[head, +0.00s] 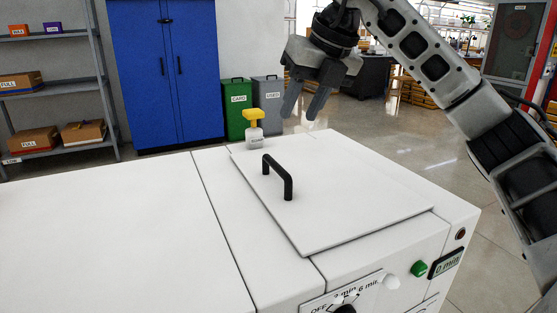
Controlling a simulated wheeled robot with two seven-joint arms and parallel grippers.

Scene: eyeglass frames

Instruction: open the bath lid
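The bath lid (345,205) is a flat white panel lying closed on top of the white bath cabinet (462,217). A black bar handle (279,177) stands up near the lid's left side. My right gripper (303,110) hangs above and beyond the handle, pointing down, with its two grey fingers apart and nothing between them. It does not touch the handle or lid. My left gripper is not in view.
A bottle with a yellow top (254,128) stands behind the lid's far left corner. A white worktop (100,235) extends left, clear.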

